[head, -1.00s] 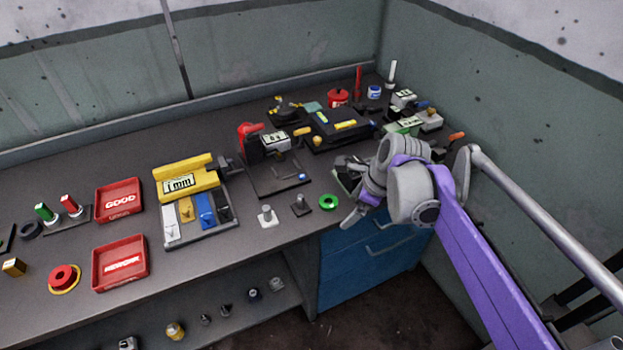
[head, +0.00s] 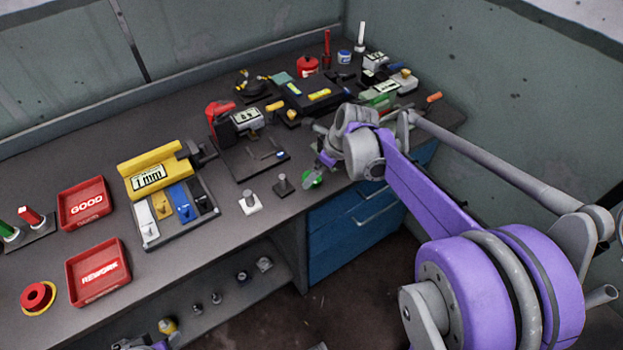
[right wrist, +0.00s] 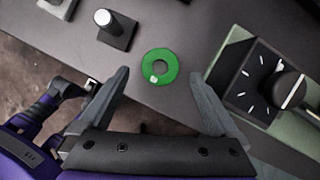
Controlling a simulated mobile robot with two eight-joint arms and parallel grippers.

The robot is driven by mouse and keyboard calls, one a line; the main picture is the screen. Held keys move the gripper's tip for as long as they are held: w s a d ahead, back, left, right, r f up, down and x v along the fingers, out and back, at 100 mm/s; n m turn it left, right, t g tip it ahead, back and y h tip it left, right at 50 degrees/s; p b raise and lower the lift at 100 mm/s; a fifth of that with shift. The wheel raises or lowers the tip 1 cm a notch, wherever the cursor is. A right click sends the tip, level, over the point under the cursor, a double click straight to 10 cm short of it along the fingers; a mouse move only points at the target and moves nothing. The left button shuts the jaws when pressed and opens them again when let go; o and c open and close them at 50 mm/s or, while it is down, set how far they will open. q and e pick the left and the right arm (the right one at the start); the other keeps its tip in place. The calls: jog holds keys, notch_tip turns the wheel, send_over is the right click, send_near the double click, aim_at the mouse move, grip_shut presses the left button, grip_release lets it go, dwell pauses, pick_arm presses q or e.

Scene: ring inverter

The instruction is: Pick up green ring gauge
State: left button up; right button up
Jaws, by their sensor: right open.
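The green ring gauge (right wrist: 173,68) lies flat on the bench near its front edge, with a small pale mark on it. In the head view the green ring gauge (head: 312,181) is partly hidden by my right gripper (head: 319,170). In the right wrist view my right gripper (right wrist: 160,76) is open and empty. Its two fingers are spread to the left and right of the ring, which appears between and slightly beyond the tips. I cannot tell the exact height above the bench. My left gripper is not clearly in view.
Left of the ring stand a dark-based post (head: 283,186) and a white-based post (head: 249,203). A device with a black dial (right wrist: 262,82) is close to the right finger. The bench's front edge runs just before the ring, above blue drawers (head: 350,222).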

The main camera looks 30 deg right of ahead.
jog(key=x, duration=0.2)
jog(key=shift+w+f, duration=0.1)
jog(key=shift+f, duration=0.25)
grip_shut()
